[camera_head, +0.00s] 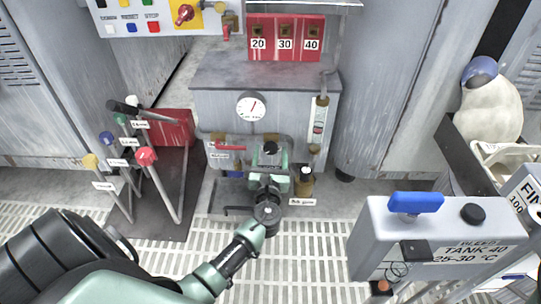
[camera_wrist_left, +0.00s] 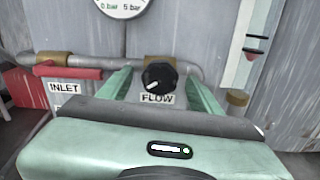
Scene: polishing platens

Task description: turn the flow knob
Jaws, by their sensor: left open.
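The flow knob (camera_wrist_left: 159,76) is a black round knob on a brass fitting above a FLOW label (camera_wrist_left: 157,98). Its white mark points down and left. In the head view the knob (camera_head: 270,147) shows dark at the pipe panel. My left gripper (camera_head: 270,162) is in front of it. In the left wrist view the green fingers of the gripper (camera_wrist_left: 158,82) are open, one on each side of the knob. A gap shows on both sides, and I cannot tell how deep the knob sits between them. My right gripper is not in view.
A red inlet lever (camera_wrist_left: 68,72) lies left of the knob, a pressure gauge (camera_head: 251,107) above, and a flow tube (camera_head: 319,120) to the right. A brass drain fitting (camera_head: 304,184) is close by at lower right. Colored levers (camera_head: 147,157) stand left; a tank (camera_head: 440,240) stands right.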

